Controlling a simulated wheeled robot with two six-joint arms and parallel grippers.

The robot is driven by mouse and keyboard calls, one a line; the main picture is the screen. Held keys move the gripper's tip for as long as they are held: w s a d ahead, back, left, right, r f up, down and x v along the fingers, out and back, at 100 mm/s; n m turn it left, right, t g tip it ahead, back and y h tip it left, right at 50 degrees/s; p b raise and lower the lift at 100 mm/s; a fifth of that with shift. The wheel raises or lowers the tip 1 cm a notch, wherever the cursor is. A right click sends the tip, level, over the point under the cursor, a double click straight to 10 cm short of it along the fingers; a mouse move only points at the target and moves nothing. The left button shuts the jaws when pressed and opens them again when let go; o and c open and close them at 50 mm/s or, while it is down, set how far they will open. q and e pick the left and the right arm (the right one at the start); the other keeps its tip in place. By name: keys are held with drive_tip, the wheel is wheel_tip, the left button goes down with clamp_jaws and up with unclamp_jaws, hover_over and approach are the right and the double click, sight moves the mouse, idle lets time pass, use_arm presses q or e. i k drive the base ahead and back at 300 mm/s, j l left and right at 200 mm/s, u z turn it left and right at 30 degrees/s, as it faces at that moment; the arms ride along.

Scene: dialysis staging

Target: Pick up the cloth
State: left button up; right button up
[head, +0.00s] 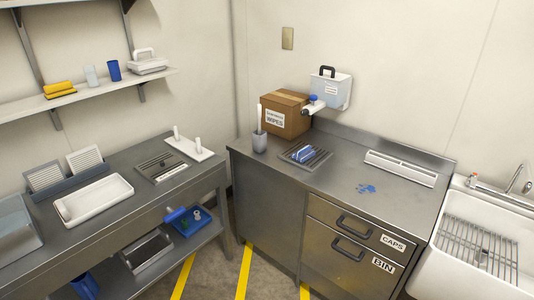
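No item is plainly a cloth. A yellow folded-looking item (59,87) with a dark band lies at the left end of the upper shelf; it may be cloth, but it is too small to tell. A blue item with a pale edge (303,153) rests on a dark slotted rack (322,160) on the right counter; what it is made of is unclear. A flat blue patch (367,188) lies on the same counter, perhaps a spill. Neither of my grippers shows.
The right steel counter (290,179) holds a cardboard wipes box (284,115), a grey cup (259,142) and a long white slotted bar (401,168). The left bench holds a white tray (66,207). A sink (446,265) stands at far right. Yellow stripes mark the floor.

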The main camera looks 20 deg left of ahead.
sight(305, 155)
drive_tip(key=i+j+z, duration=0.1)
drive_tip(key=i, duration=0.3)
drive_tip(key=i+j+z, duration=0.1)
drive_tip(key=i, duration=0.25)
drive_tip(key=i+j, duration=0.2)
drive_tip(key=i, duration=0.15)
drive_tip(key=l+z, duration=0.05)
